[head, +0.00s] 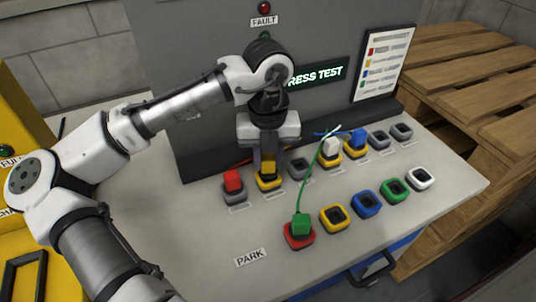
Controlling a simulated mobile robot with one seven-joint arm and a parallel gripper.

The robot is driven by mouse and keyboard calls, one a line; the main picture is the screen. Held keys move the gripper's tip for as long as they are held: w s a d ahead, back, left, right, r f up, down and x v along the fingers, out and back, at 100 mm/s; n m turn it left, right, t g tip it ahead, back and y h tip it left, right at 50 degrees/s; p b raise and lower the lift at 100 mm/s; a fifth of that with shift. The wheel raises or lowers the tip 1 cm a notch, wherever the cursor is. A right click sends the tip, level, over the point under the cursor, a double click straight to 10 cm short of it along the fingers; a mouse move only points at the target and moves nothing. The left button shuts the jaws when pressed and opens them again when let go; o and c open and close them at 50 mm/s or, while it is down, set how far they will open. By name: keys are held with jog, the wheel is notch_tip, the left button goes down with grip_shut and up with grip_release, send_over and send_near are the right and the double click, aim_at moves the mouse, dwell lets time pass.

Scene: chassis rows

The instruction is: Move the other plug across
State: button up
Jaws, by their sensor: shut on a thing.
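My gripper (268,158) points down at the back row of sockets, shut on a yellow plug (268,166). The plug is at a yellow-rimmed socket (269,184); I cannot tell whether it is fully seated. To its left a red plug (233,179) stands in a grey socket. Further right in that row are a white plug (331,146) and a blue plug (358,137). In the front row a green plug (301,223) stands in a red-rimmed socket (299,240). Its green cable arcs up to the back. My fingers partly hide the yellow plug.
Empty front sockets are yellow (332,230), blue (366,215), green (395,198) and white (420,187). Grey back sockets (298,177) and (402,140) look empty. A panel (190,70) stands behind. A PARK label (250,257) lies on the bench; pallets (470,80) stand right.

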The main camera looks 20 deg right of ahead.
jog(key=shift+f, duration=0.7)
jog(key=o, duration=1.1)
jog(key=shift+c, duration=0.2)
jog(key=shift+r, duration=0.1)
notch_tip(320, 180, up, 14)
jog(key=shift+p, duration=0.4)
